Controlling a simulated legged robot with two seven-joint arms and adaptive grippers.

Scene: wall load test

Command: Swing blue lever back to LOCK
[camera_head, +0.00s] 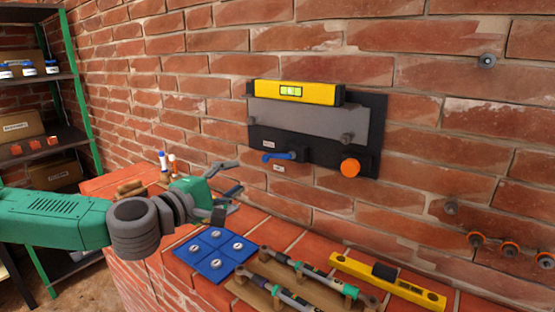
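The blue lever (274,156) sits low on the left part of a dark wall panel (370,140). Its handle points left from a dark pivot. One small white label (268,144) is above the lever and another (278,168) is below it; their words are too small to read. My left gripper (239,178) is to the left of the lever and a little lower in the picture, apart from it. Its fingers are spread and nothing is between them. My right gripper is not in view.
A yellow level (290,91) rests on the panel's top above a grey plate (300,118). An orange knob (350,167) is right of the lever. The brick ledge below holds a blue tray (213,256), tools (310,279) and another yellow level (390,283). Shelves (85,120) stand left.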

